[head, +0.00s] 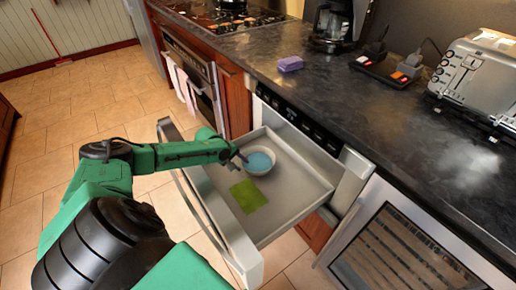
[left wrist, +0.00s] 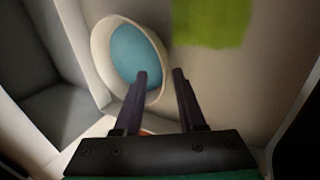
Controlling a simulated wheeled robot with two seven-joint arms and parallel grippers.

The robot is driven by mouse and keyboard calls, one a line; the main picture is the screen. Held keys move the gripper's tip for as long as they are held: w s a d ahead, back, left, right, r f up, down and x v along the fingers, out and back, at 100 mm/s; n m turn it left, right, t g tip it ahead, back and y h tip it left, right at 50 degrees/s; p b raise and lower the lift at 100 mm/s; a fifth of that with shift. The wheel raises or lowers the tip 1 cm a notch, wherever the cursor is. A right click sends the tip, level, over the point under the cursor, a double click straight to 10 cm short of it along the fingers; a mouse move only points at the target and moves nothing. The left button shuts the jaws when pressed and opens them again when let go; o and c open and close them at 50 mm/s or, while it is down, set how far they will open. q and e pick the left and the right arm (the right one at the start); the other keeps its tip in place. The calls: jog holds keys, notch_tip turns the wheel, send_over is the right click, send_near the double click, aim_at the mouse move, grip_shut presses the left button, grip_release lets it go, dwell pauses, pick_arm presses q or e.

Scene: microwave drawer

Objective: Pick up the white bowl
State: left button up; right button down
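The white bowl (head: 259,160) sits in the open microwave drawer (head: 305,185), near the drawer's left back corner. It has a blue inside, and it also shows in the left wrist view (left wrist: 100,42). My left gripper (head: 243,159) is at the bowl's left rim in the head view. In the left wrist view the left gripper (left wrist: 160,78) is open, with its two dark fingers apart. One finger overlaps the bowl's inside and the other is outside its rim. I cannot tell if either finger touches the bowl. My right gripper is not in view.
A green patch (head: 248,196) lies flat on the drawer floor beside the bowl. The drawer walls stand close around the bowl. On the dark counter (head: 340,95) are a purple sponge (head: 290,64), a coffee maker (head: 335,25) and a toaster (head: 475,70). The drawer's right part is clear.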

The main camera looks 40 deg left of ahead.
pick_arm(q)
jog(key=x, duration=0.3)
jog(key=shift+w+f+b, duration=0.1)
jog(key=shift+f+b, duration=0.05)
jog(key=shift+b, duration=0.2)
grip_shut()
dwell(0.9)
